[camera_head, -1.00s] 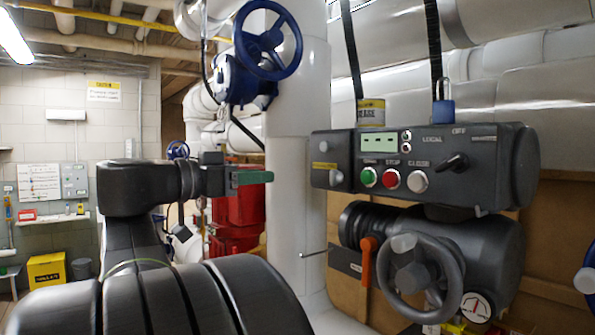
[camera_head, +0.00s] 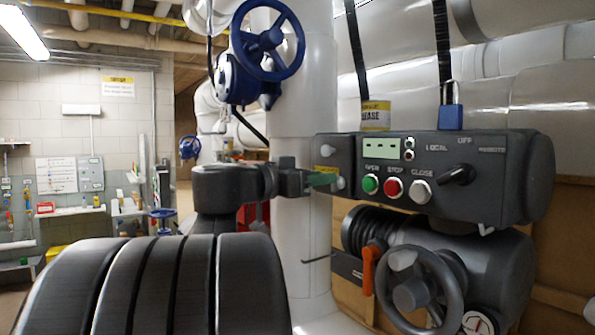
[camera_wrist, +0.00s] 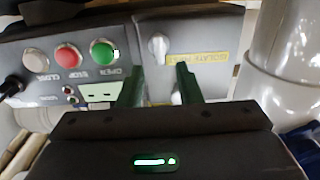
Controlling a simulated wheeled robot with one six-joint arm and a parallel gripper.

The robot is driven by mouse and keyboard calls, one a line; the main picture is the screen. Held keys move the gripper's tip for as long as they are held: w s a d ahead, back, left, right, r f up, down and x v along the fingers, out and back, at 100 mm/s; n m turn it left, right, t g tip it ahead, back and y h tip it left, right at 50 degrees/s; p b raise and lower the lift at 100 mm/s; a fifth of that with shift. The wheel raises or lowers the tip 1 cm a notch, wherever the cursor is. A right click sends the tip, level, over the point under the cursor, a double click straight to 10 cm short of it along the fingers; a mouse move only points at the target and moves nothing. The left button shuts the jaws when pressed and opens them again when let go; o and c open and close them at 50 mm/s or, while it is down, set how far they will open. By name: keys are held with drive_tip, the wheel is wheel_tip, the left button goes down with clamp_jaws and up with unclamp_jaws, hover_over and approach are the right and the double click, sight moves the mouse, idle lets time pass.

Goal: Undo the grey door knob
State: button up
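A small light-grey knob (camera_wrist: 157,46) sticks out of the dark grey door panel (camera_head: 335,158) at the left end of the control box, beside a yellow label (camera_wrist: 209,57). In the head view the knob (camera_head: 340,183) shows just right of my gripper (camera_head: 322,179). In the wrist view my gripper (camera_wrist: 158,72) has its two green fingers apart and empty. The knob lies just beyond the fingertips, roughly in line with the gap; I see no contact. A second pale knob (camera_wrist: 176,95) shows partly hidden behind the right finger.
The control box carries green (camera_head: 370,184), red (camera_head: 392,188) and pale (camera_head: 420,191) buttons and a black selector (camera_head: 457,175). Below are an orange lever (camera_head: 368,270) and a grey handwheel (camera_head: 420,291). A thick white pipe (camera_head: 296,235) stands close left.

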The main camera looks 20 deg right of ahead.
drive_tip(key=shift+p+x, duration=0.35)
drive_tip(key=shift+x, duration=1.25)
clamp_jaws()
drive_tip(key=shift+w+f+n, duration=0.1)
drive_tip(key=shift+n, duration=0.2)
drive_tip(key=n+b, duration=0.1)
drive_tip(key=n, duration=0.4)
drive_tip(key=w+f+n+b, duration=0.1)
drive_tip(key=n, duration=0.5)
drive_tip(key=n+b, duration=0.1)
drive_tip(key=n, duration=0.4)
drive_tip(key=shift+w+a+f+n, duration=0.15)
drive_tip(key=shift+w+a+n, duration=0.05)
drive_tip(key=shift+a+n, duration=0.1)
